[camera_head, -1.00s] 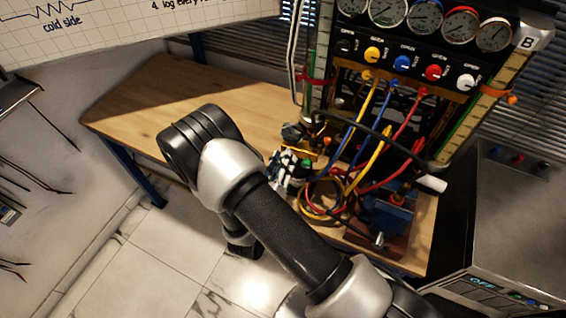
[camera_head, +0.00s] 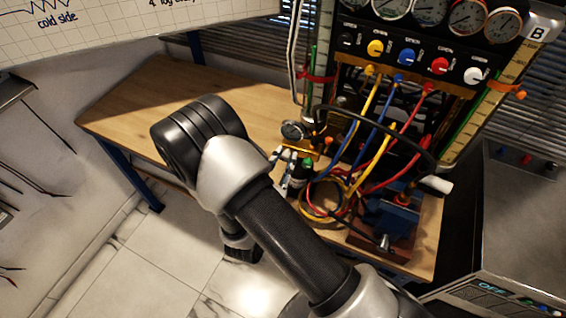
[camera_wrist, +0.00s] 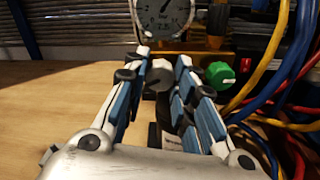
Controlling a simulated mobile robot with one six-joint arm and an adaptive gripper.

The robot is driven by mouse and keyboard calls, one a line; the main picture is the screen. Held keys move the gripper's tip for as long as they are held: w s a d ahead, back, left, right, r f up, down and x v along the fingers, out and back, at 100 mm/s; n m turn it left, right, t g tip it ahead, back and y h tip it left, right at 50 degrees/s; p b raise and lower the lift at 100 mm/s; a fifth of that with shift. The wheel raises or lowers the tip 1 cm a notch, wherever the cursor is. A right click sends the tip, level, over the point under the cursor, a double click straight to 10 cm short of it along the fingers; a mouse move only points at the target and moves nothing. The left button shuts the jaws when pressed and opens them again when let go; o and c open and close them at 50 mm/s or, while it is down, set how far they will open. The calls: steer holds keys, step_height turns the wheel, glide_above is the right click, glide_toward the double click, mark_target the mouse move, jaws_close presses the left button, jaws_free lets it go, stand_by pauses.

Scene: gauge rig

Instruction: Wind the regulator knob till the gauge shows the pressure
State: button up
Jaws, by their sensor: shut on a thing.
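The gauge (camera_wrist: 163,14) stands beyond my gripper at the top of the wrist view, its upper part cut off; its dial is marked bar and I cannot read the value surely. A grey round knob (camera_wrist: 158,75) sits below the gauge, between my fingertips. My gripper (camera_wrist: 160,72), with blue pads, is shut on this knob. A green knob (camera_wrist: 220,74) is just right of the fingers. In the head view the gauge (camera_head: 293,131) is small, and my gripper (camera_head: 284,166) is partly hidden by my arm.
Yellow, blue and red hoses (camera_wrist: 272,90) coil close to the right of my gripper. A blue vise (camera_head: 392,218) stands at the bench's front right. A panel with several gauges and coloured knobs (camera_head: 407,56) rises behind. The wooden bench (camera_head: 180,95) is clear on the left.

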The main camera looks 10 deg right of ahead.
steer(key=shift+m, duration=0.6)
steer(key=o, duration=1.1)
steer(key=shift+s, duration=0.1)
steer(key=v, duration=1.2)
steer(key=shift+r, duration=0.1)
